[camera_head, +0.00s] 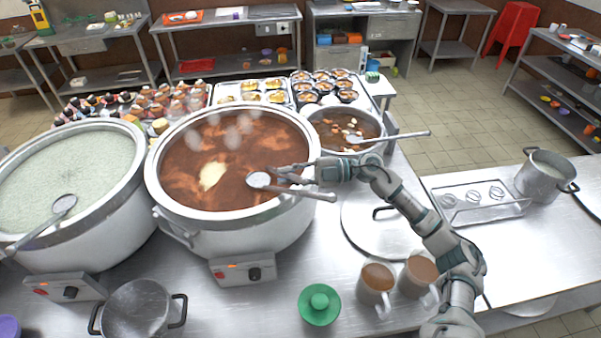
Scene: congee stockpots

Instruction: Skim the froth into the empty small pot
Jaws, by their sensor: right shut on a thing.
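A large stockpot (232,240) of red-brown broth stands in the middle of the counter. A pale cream patch of froth (212,176) floats left of its centre, and faint whitish blobs (233,136) show near its far side. My right gripper (287,176) is over the right part of this pot, shut on a ladle. The ladle's round bowl (258,180) is at the broth, right of the pale patch; I cannot tell how deep it is. Its handle (318,195) points right past the rim. A small metal pot (137,312) with two dark handles stands front left and looks empty. My left gripper is not in view.
A pot of pale congee (70,165) with a ladle stands left. A smaller soup pot (345,128) with another ladle stands behind right. Another pot (545,178) stands far right.

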